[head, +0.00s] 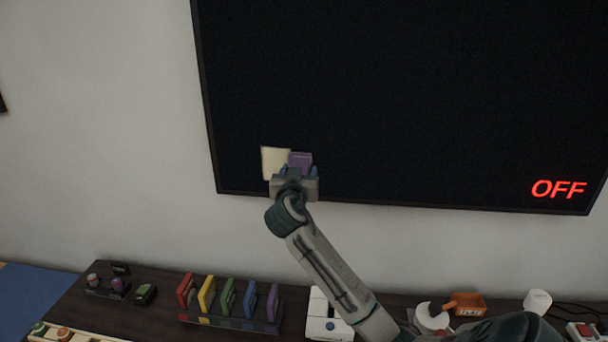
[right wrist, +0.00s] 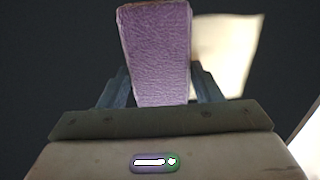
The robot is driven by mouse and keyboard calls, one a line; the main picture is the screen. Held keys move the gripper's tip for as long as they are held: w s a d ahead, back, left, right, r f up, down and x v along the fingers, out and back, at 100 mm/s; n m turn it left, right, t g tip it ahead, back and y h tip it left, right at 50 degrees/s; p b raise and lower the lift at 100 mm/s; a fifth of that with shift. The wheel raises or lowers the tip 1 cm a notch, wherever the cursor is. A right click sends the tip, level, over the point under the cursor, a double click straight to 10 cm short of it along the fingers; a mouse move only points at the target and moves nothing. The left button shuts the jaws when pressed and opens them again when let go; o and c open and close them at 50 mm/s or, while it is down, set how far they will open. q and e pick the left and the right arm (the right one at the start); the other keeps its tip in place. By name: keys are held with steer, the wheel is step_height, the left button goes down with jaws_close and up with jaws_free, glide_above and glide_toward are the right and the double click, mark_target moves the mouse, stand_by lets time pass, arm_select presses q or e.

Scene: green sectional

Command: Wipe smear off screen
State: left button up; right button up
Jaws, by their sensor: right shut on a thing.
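The large black screen (head: 400,100) on the wall shows red "OFF" letters at its lower right. A cream, roughly square patch (head: 274,163) shows at its lower left; I cannot tell whether it is the smear or something stuck on. My right gripper (head: 296,171) is shut on a purple textured block (head: 301,159), just right of the patch. In the right wrist view the purple block (right wrist: 158,55) stands between the fingers and the cream patch (right wrist: 228,50) lies behind it to the right. Contact between block and screen cannot be told. My left gripper is out of view.
Below the screen is a dark table (head: 160,318) with a rack of coloured upright pieces (head: 230,322), a white box (head: 325,318), an orange item (head: 467,303) and a white rounded item (head: 537,301). Pale wall (head: 110,130) is clear on the left.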

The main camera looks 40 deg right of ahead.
steer(key=w+a, duration=0.1)
steer(key=w+a+b, duration=0.1)
steer(key=shift+w+a, duration=0.2)
steer(key=shift+w, duration=0.2)
